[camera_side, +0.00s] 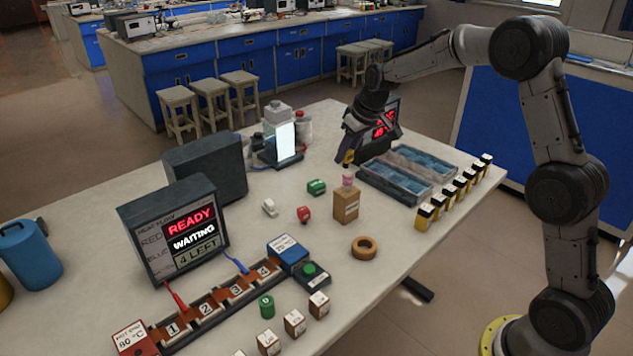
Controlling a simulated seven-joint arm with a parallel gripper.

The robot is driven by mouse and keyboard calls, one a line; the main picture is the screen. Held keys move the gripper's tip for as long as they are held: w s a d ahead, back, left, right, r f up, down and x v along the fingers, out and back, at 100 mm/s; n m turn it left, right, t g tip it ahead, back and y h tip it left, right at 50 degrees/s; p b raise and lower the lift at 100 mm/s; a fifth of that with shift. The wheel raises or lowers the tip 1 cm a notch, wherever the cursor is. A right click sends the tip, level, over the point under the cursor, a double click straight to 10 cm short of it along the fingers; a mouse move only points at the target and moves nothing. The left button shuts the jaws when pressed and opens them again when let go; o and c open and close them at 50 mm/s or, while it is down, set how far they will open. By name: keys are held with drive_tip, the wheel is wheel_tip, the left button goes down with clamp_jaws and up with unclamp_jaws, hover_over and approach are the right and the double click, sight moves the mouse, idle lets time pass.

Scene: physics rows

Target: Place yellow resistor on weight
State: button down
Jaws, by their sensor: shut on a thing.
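My gripper (350,154) is at the far side of the table, pointing down beside a dark device with red digits (386,122). It is shut on a small yellow piece (348,158), which looks like the yellow resistor; its lower end shows below the fingers. Whether the piece touches anything beneath is hard to tell. The device with red digits may be the weight scale; its plate is hidden behind my gripper and wrist. Small green (316,187), red (303,214) and white (269,208) pieces lie nearer on the table.
A grey tray with blue compartments (372,187) lies right of my gripper, beside a row of yellow-black blocks (440,206). A tan block (346,207) with a pink piece on top and a brown ring (364,247) stand nearer. A READY screen (175,230) stands left.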

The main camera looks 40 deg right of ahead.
drive_tip(key=w+f, duration=0.3)
drive_tip(key=w, duration=0.1)
drive_tip(key=w+d+f, duration=0.1)
drive_tip(key=w+f, duration=0.2)
drive_tip(key=w, duration=0.1)
drive_tip(key=w+d+f, duration=0.1)
drive_tip(key=w+f, duration=0.2)
drive_tip(key=w, duration=0.2)
drive_tip(key=shift+d+f, duration=0.15)
drive_tip(key=shift+d, duration=0.1)
drive_tip(key=shift+w+f, duration=0.15)
drive_tip(key=shift+f, duration=0.75)
drive_tip(key=shift+w+f, duration=0.1)
drive_tip(key=shift+f, duration=0.8)
drive_tip(key=c, duration=0.6)
unclamp_jaws()
drive_tip(key=shift+f, duration=0.15)
